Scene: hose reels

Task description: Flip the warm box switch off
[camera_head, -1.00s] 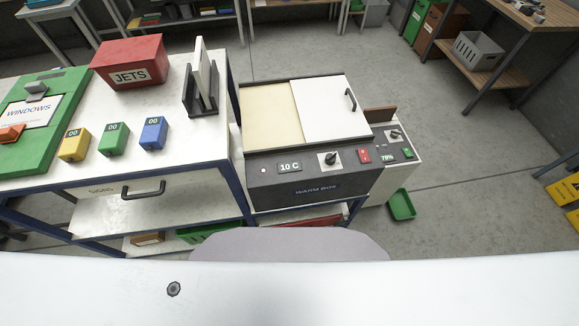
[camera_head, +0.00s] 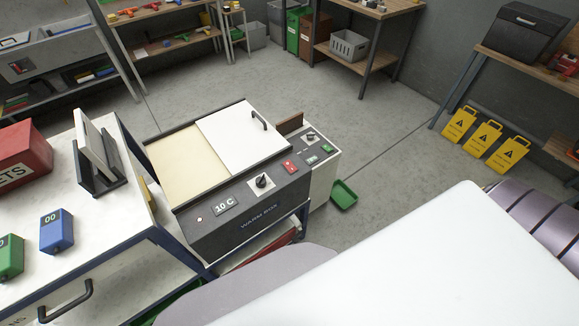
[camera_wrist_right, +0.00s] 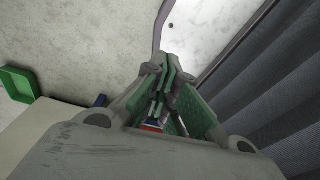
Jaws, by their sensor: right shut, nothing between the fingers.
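The warm box (camera_head: 205,236) stands mid-picture in the head view, dark-fronted, with a sliding white lid on top partly covering a cream surface. Its sloping panel carries a "10 C" display (camera_head: 225,204), a black knob (camera_head: 262,182) and a red rocker switch (camera_head: 288,167). Which way the rocker is tipped is too small to tell. My right gripper (camera_wrist_right: 167,74) shows only in the right wrist view, with its fingers together and empty, above the floor. Neither gripper is in the head view, and none is seen near the switch.
A narrow white unit (camera_head: 322,180) with another knob adjoins the warm box at right. A green tray (camera_head: 343,195) lies on the floor beside it, also seen in the wrist view (camera_wrist_right: 18,84). The white table with blue legs stands at left. Floor beyond is open, up to yellow signs (camera_head: 483,139).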

